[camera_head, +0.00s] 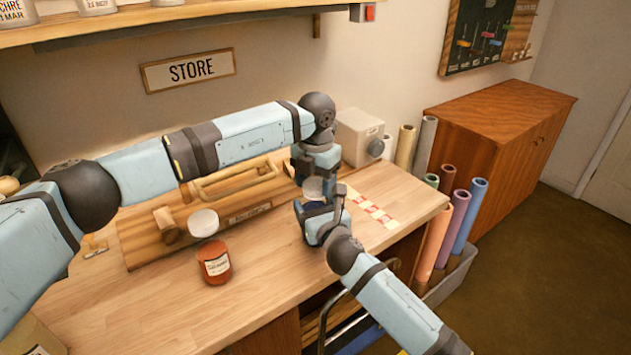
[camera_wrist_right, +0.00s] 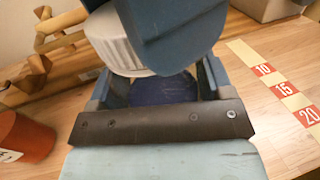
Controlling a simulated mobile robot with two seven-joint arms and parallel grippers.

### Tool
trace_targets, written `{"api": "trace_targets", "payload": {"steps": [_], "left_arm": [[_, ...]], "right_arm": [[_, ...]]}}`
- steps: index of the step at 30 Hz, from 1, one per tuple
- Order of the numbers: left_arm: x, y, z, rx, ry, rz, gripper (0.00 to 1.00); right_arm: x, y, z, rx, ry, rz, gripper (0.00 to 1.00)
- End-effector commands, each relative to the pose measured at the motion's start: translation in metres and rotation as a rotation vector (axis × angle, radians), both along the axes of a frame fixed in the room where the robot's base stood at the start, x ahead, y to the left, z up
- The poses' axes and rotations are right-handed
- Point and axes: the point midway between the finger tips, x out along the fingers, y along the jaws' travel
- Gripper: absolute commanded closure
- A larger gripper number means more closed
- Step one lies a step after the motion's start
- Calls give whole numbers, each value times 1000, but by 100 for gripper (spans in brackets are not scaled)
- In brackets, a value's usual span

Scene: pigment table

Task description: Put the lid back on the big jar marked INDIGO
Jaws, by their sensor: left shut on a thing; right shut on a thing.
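My left gripper (camera_head: 318,165) reaches across the table and is shut on a white ridged lid (camera_wrist_right: 112,42), which also shows in the head view (camera_head: 314,188). My right gripper (camera_head: 322,215) comes in from the lower right and is shut on a dark blue jar (camera_wrist_right: 165,89), mostly hidden by the grippers. No INDIGO marking is readable. The lid is close above the jar and, in the right wrist view, off to its left. I cannot tell whether they touch.
An orange-red labelled jar (camera_head: 215,263) stands at left, with another white lid (camera_head: 203,223) behind it. A wooden rack with a handle (camera_head: 235,181) lies behind. A numbered strip (camera_head: 370,207) marks the table's right side; paper rolls (camera_head: 458,228) stand beyond. The front table is clear.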

Motion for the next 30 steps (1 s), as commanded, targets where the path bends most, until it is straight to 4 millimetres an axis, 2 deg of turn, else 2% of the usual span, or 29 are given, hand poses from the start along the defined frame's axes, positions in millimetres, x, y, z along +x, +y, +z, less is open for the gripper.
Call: {"api": "trace_targets", "payload": {"steps": [5,6,9,10,20,25,30], "left_arm": [[0,0,0,0,0,-11,69],[0,0,0,0,0,-11,38],[0,0,0,0,0,-11,15],[0,0,0,0,0,-11,11],[0,0,4,-1,-1,-11,11],[1,0,28,0,-4,-12,11],[1,0,66,0,-4,-12,11]], "right_arm": [[0,0,0,0,0,0,93],[0,0,0,0,0,0,93],[0,0,0,0,0,0,93],[0,0,0,0,0,0,93],[0,0,0,0,0,0,93],[0,0,0,0,1,0,93],[0,0,0,0,1,0,93]]}}
